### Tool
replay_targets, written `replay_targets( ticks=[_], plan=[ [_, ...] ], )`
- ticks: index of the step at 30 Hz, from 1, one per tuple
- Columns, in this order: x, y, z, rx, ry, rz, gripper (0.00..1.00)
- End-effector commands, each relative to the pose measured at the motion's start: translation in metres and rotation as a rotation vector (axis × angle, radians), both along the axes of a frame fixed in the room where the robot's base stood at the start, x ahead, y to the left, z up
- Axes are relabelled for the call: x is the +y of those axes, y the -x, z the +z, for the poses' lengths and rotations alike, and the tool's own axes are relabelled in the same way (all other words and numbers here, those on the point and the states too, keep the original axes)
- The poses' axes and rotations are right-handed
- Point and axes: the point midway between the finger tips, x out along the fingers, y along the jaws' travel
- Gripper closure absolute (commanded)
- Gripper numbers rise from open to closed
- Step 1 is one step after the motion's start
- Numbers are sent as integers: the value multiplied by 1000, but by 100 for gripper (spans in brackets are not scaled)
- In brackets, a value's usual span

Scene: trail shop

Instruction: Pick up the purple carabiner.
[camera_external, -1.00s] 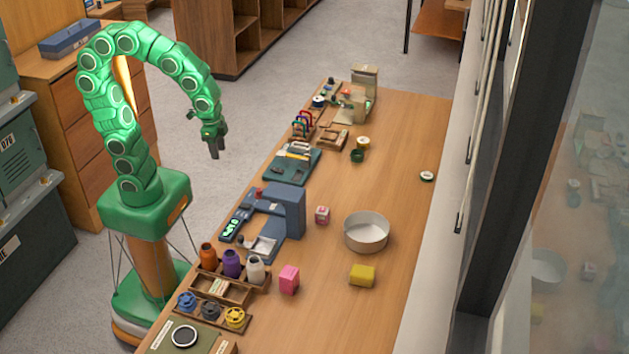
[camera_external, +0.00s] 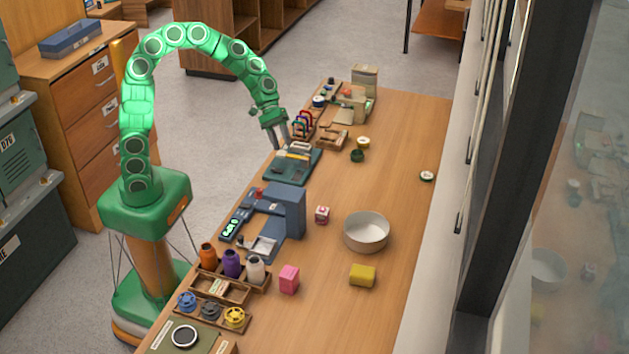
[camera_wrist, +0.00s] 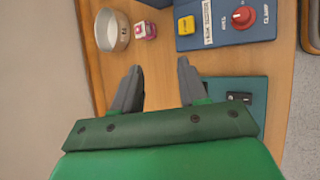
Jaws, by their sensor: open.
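Several small coloured carabiners stand in a wooden rack (camera_external: 310,136) toward the far end of the counter in the external view. They look pink, red, teal and purple-blue; they are too small to single out the purple one surely, and my gripper partly covers the rack. My gripper (camera_external: 291,145) is open and empty, pointing down just in front of the rack, above the far end of the green mat. In the wrist view, both fingers (camera_wrist: 158,75) are apart with only bare counter between them. No carabiner shows in the wrist view.
A blue machine (camera_external: 290,210) stands nearer on the counter; its red knob (camera_wrist: 243,17) shows in the wrist view. A white bowl (camera_external: 367,233), a pink-and-white cube (camera_external: 322,215) and a yellow block (camera_external: 362,275) lie to the right. The counter's right side is mostly clear.

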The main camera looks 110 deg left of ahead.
Motion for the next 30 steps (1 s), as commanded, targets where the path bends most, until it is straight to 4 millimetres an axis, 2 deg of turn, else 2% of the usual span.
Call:
replay_targets(
  ticks=[1, 5, 10, 14, 15, 18, 21, 24, 30],
  plan=[
    [23, -3, -5, 0, 56, 83, 57],
    [79, -6, -12, -5, 210, 298, 57],
    [163, 5, -28, -18, 413, 582, 57],
    [231, 29, -45, -34, 573, 801, 57],
    [251, 38, -52, -39, 623, 868, 57],
    [296, 64, -68, -56, 730, 1012, 57],
    [329, 86, -80, -71, 810, 1121, 57],
    [349, 102, -89, -80, 862, 1187, 57],
    [357, 104, -98, -81, 887, 1223, 57]
  ],
)
